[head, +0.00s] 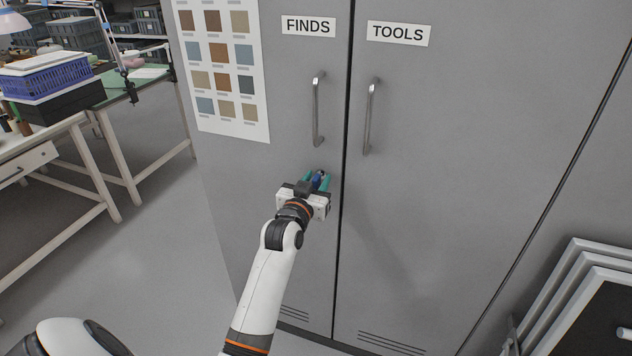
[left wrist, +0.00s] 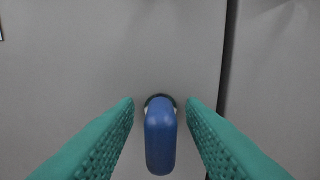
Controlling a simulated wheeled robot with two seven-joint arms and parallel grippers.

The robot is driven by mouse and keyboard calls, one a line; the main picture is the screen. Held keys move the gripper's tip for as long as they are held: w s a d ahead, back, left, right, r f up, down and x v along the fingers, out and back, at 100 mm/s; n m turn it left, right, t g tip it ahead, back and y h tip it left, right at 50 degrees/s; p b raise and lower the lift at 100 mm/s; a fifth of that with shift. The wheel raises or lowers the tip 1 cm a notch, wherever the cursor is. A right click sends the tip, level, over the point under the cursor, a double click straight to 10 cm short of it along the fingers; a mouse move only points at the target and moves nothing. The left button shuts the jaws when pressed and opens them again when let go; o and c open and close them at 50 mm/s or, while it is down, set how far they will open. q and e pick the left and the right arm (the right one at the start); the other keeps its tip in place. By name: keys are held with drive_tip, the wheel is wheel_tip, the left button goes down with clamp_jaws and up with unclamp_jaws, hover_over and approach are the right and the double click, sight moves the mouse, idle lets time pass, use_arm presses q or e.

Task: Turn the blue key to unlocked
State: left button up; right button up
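The blue key (left wrist: 160,138) sits in a round lock on the grey cabinet's left door, the one labelled FINDS. Its grip faces the left wrist camera and hangs straight down in that view. In the head view the key (head: 317,181) is a small blue patch between my fingers. My left gripper (head: 318,180) is at the lock with its green fingers open. In the left wrist view the fingers (left wrist: 160,108) stand on either side of the key, with a gap visible on each side. My right gripper is not in view.
The FINDS door handle (head: 318,110) is above my left gripper, and the TOOLS door handle (head: 371,116) is to its right. A colour chart (head: 224,70) hangs on the cabinet's left. Workbenches (head: 60,170) stand at left. Framed panels (head: 575,300) lean at lower right.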

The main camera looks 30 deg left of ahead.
use_arm(q)
clamp_jaws()
